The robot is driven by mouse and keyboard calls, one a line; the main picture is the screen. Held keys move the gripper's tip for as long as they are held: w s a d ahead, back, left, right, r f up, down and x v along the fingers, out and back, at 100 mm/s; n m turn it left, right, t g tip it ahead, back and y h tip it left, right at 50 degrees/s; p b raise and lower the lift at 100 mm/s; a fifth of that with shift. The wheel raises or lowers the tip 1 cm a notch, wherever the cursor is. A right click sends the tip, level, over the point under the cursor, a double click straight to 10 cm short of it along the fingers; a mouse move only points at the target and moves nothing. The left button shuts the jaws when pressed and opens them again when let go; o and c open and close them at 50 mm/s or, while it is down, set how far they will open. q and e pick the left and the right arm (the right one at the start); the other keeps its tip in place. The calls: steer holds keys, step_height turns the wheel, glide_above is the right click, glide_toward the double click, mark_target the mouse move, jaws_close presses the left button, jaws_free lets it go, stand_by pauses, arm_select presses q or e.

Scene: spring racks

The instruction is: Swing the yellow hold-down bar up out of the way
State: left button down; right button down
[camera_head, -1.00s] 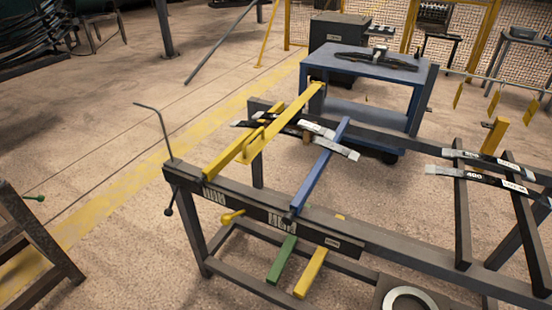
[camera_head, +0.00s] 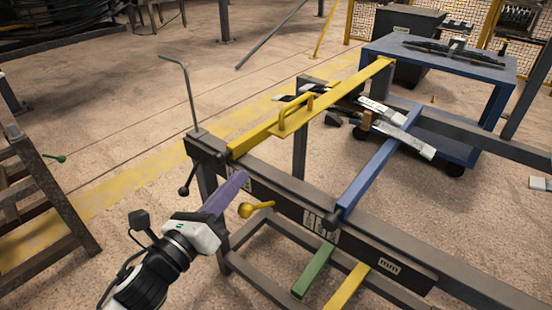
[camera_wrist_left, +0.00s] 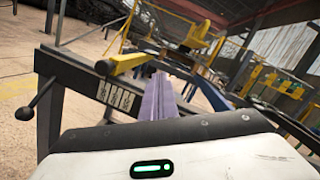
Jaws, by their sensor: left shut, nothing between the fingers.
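The yellow hold-down bar (camera_head: 315,107) lies across the dark rack (camera_head: 255,182), sloping from the front rail up to the back right. A raised yellow handle (camera_head: 294,113) stands on it. In the left wrist view a yellow bar end with a rounded tip (camera_wrist_left: 128,63) shows above the fingers. The fingers also show in the left wrist view (camera_wrist_left: 157,95). My right gripper is out of view.
A blue bar (camera_head: 378,160) crosses the rack to the right. Leaf springs (camera_head: 400,130) lie beneath the bars. A bent grey rod (camera_head: 190,95) stands at the rack's left corner. A blue table (camera_head: 440,62) stands behind.

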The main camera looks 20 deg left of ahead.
arm_select(q)
steer(key=w+d+r+m+h, duration=0.3)
steer(key=w+d+r+m, duration=0.2)
steer(key=w+m, duration=0.3)
steer(key=shift+w+d+r+t+h, duration=0.3)
steer(key=shift+w+r+t, duration=0.1)
steer(key=shift+w+r, duration=0.15)
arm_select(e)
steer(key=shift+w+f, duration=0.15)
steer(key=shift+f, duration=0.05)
arm_select(q)
steer(key=shift+r, duration=0.1)
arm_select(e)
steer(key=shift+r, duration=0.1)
